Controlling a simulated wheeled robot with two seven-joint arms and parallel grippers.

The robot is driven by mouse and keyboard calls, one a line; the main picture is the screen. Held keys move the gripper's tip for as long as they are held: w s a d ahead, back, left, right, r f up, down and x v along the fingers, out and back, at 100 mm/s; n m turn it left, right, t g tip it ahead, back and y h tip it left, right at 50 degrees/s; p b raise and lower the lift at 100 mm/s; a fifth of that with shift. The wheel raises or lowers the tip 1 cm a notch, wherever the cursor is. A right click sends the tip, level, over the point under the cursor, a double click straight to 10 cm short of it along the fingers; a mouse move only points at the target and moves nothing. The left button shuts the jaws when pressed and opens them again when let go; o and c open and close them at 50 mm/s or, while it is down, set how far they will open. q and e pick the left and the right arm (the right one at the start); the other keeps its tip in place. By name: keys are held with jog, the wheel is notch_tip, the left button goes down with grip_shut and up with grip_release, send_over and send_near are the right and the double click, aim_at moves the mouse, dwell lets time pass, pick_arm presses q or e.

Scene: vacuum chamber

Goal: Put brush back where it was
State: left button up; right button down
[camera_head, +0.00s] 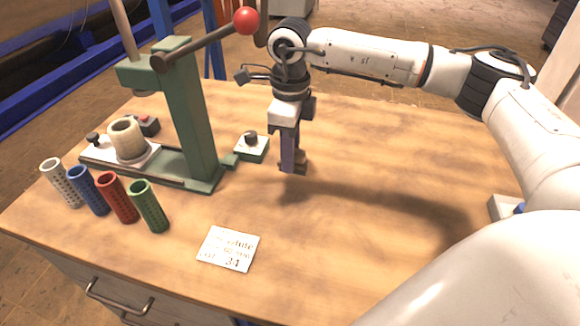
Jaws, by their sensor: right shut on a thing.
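My right gripper (292,168) points down above the middle of the wooden table, behind the white card. It is shut on a small brown thing (300,160), which appears to be the brush. Most of it is hidden by the fingers, so its bristles and full shape cannot be made out. A shadow falls on the table to the right of the gripper. My left gripper is not in view.
A green lever press (190,115) with a red knob (246,20) stands left of my gripper. A small block with a dark knob (251,146) is beside it. Several coloured perforated tubes (117,198) stand front left. A white card (228,249) lies in front. The table's right (400,190) is clear.

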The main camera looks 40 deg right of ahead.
notch_tip(320, 180, down, 4)
jog(key=shift+r, duration=0.1)
jog(key=shift+f, duration=0.25)
jog(key=c, duration=1.5)
grip_release()
jog(key=shift+r, duration=0.4)
notch_tip(320, 180, up, 12)
jog(key=shift+f+b, duration=0.25)
jog(key=shift+b, duration=0.2)
